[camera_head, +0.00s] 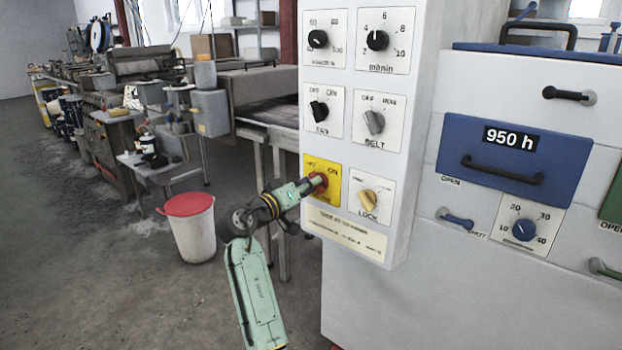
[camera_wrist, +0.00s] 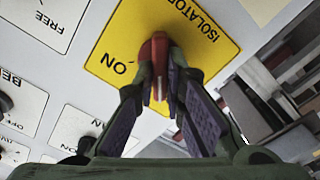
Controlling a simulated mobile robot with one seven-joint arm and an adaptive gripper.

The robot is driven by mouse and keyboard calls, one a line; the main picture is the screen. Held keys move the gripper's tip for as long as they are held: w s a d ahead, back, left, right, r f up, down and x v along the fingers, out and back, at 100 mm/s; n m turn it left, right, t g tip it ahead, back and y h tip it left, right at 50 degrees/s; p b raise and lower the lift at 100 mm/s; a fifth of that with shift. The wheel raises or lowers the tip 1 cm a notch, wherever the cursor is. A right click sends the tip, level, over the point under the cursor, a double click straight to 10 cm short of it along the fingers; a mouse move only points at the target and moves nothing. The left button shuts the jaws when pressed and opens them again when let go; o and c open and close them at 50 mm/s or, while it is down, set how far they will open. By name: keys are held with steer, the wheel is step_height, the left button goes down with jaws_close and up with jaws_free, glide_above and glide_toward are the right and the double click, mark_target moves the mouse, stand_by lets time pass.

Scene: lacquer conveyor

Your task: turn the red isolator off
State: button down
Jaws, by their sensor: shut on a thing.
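The red isolator (camera_head: 322,180) is a red rotary handle on a yellow plate (camera_head: 310,164), low on the left of the white control panel. In the wrist view the red handle (camera_wrist: 159,50) stands between my two fingers, on the yellow plate (camera_wrist: 128,36) marked ISOLATOR and ON. My gripper (camera_head: 314,184) reaches the handle from the lower left. In the wrist view my gripper (camera_wrist: 158,88) is shut on the handle, one finger on each side. Its OFF mark is hidden in the wrist view, and I cannot tell its exact setting.
A yellowish LOCK knob (camera_head: 369,203) sits just right of the isolator. A grey BELT knob (camera_head: 374,122) and a black knob (camera_head: 319,111) are above. A blue-fronted drawer (camera_head: 513,160) is to the right. A red-lidded bin (camera_head: 190,226) stands on the floor at left.

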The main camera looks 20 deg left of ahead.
steer(key=shift+n+p, duration=0.8)
steer(key=shift+n, duration=0.9)
steer(key=c, duration=1.7)
jaws_free()
steer(key=shift+o, duration=0.2)
steer(key=v, duration=1.2)
